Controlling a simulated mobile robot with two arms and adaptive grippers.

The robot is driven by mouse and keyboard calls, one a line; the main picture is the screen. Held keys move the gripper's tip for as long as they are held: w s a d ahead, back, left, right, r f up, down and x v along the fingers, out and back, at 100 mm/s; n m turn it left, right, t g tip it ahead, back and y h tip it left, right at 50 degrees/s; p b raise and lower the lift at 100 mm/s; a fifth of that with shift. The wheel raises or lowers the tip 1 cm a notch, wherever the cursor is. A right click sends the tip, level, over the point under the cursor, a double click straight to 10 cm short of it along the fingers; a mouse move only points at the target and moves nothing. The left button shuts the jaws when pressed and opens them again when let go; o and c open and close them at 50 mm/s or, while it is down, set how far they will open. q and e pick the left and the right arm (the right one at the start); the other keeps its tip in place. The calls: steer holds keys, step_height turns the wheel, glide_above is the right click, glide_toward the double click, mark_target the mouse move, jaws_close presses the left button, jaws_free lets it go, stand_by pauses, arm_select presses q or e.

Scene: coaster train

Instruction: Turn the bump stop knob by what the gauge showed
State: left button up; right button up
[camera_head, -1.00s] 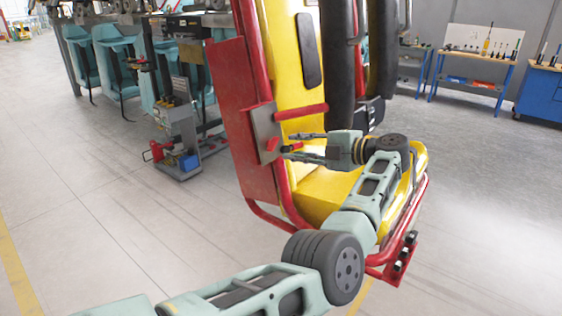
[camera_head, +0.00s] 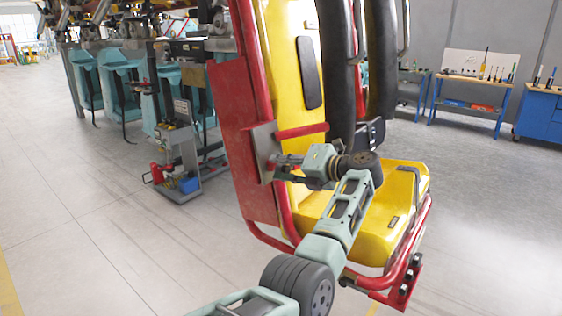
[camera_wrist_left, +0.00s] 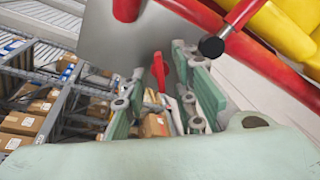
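The bump stop knob is a small red handle; in the left wrist view the knob (camera_wrist_left: 158,72) shows between my left fingertips, with a gap on each side. It stands by a grey metal plate (camera_head: 263,143) on the side of the red and yellow coaster seat (camera_head: 345,220). In the head view the fingers largely hide the knob. My left gripper (camera_head: 281,161) is at the plate with its fingers apart; it also shows in the left wrist view (camera_wrist_left: 160,80). Whether it touches the knob is unclear. My right gripper is out of view. No gauge reading is legible.
A red bar (camera_head: 301,131) juts out just above the gripper. Black restraints (camera_head: 340,70) hang over the seat. A small cart (camera_head: 178,160) stands to the left, workbenches (camera_head: 470,90) at the back right. The floor at left is clear.

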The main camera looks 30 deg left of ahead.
arm_select(q)
steer(key=shift+a+f, duration=0.1)
steer(key=shift+a, duration=0.15)
jaws_close()
stand_by(0.5)
steer(key=shift+m+p, duration=2.3)
steer(key=shift+m, duration=1.5)
